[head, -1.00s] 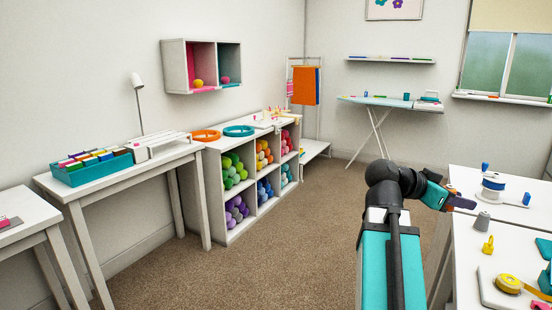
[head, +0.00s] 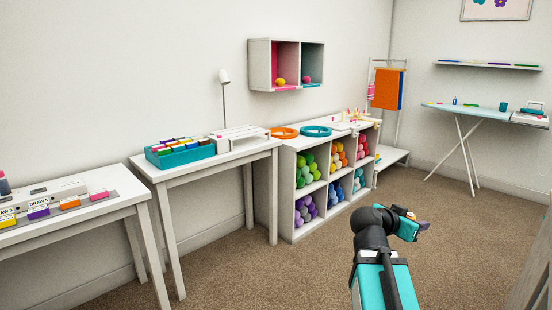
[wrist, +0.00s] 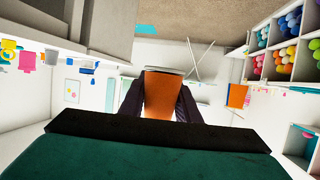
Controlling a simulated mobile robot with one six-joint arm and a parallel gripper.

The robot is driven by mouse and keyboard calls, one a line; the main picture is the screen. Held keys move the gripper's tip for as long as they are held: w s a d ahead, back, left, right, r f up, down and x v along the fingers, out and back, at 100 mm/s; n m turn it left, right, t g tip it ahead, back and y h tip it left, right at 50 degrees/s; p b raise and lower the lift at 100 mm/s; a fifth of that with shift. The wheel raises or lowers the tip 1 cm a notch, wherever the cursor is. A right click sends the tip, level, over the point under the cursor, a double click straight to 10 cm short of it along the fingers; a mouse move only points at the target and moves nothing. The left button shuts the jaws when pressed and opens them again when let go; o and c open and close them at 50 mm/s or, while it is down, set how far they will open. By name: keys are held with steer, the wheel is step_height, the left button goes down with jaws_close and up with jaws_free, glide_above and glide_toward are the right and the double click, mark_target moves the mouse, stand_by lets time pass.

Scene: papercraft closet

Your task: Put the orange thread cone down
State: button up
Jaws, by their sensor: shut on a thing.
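The orange thread cone (wrist: 160,95) is between the two dark fingers of my gripper (wrist: 160,88) in the wrist view. My gripper is shut on it, and the fingers hide its sides. In the head view my gripper (head: 420,224) is held out over open floor, away from every tabletop. Only a small orange spot shows at the gripper there, so the cone's tilt cannot be told from that view.
Another table holds a teal box (head: 180,155) and a white rack (head: 240,135). A yarn shelf (head: 297,227) has rings on top. An ironing board (head: 470,114) stands behind. Carpet (head: 300,280) is clear.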

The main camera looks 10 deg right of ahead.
steer(key=w+a+f+n+t+y, duration=0.25)
steer(key=w+a, duration=0.25)
steer(key=a, duration=0.4)
steer(key=w+a+f+n+t+y, duration=0.25)
steer(key=w+a+n+y, duration=0.2)
steer(key=a, duration=0.45)
steer(key=w+a+f+n+t+y, duration=0.1)
steer(key=w+a+n+t+y, duration=0.3)
steer(key=a, duration=0.6)
step_height(320, 180, up, 22)
steer(key=w+a+n+g+y+p, duration=0.1)
steer(key=w+a+p, duration=0.1)
steer(key=p, duration=1.5)
steer(key=shift+w+a+f+n+p, duration=0.2)
steer(key=shift+w+a+n+p, duration=0.1)
steer(key=shift+w, duration=0.15)
